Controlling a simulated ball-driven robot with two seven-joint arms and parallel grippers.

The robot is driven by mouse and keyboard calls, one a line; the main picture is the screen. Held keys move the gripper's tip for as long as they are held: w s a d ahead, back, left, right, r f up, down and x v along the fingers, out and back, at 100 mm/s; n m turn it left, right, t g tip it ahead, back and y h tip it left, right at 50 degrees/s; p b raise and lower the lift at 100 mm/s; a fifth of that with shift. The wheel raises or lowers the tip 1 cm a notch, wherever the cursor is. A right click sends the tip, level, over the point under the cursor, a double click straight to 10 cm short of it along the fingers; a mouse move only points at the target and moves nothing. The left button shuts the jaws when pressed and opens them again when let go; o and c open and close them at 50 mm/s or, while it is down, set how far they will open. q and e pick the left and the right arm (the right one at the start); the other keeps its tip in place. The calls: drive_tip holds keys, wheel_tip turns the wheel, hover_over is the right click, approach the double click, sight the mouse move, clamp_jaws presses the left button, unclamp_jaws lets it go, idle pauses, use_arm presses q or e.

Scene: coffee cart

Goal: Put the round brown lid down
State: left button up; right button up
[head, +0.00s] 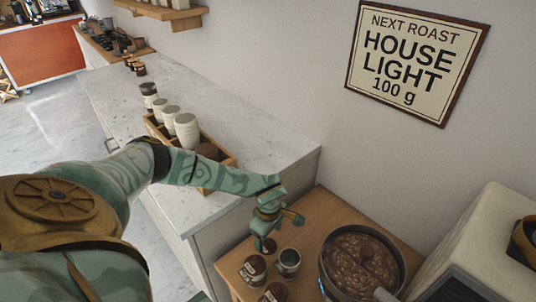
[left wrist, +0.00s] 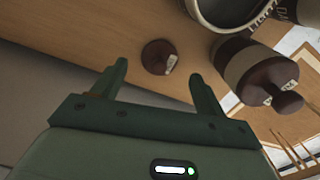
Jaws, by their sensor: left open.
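The round brown lid (left wrist: 158,57) appears to lie on the wooden counter in the left wrist view, with a small pale tag on its edge. It also shows as a small brown disc (head: 269,245) just below my gripper in the head view. My left gripper (head: 279,230) is open above the counter. In the left wrist view its two fingers (left wrist: 160,82) are spread apart with nothing between them, and the lid shows beyond the tips. An open canister (head: 289,262) without a lid stands close to the lid; its rim also shows in the left wrist view (left wrist: 238,28).
Two canisters with brown lids (head: 253,268) (head: 275,292) stand near the open one. A large round pan of brown contents (head: 360,262) and a pale machine (head: 470,245) are to the right. A wooden caddy (head: 229,161) holding canisters is on the white counter (head: 240,130).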

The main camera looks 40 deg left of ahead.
sight(269, 241)
use_arm(q)
wheel_tip(269, 241, up, 8)
drive_tip(key=p, duration=0.1)
drive_tip(key=shift+p, duration=0.35)
